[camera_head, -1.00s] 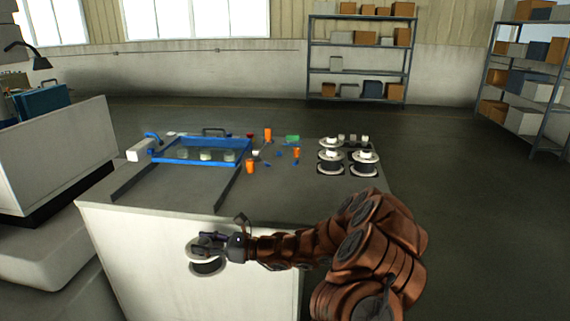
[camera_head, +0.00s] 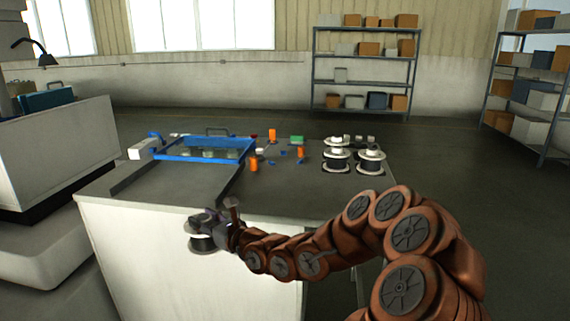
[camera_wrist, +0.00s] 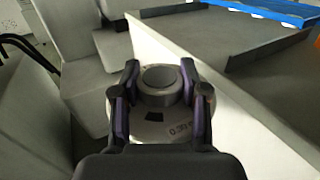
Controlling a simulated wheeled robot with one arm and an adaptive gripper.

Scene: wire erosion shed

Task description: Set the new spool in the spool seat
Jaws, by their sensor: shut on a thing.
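My gripper (camera_head: 206,218) is shut on a spool with pale flanges and a dark winding (camera_head: 200,243). The gripper and spool are in front of the bench's front-left face, near its top edge. In the wrist view, the two fingers (camera_wrist: 160,72) close on the raised grey hub of the spool (camera_wrist: 160,128), whose pale top flange carries a partly hidden printed label. The spool looks roughly upright. I cannot pick out the spool seat in either view.
Other spools (camera_head: 370,156) stand on the right of the dark-topped bench (camera_head: 285,195). A pale machine (camera_head: 60,145) stands left of the bench. Shelves (camera_head: 365,87) stand behind.

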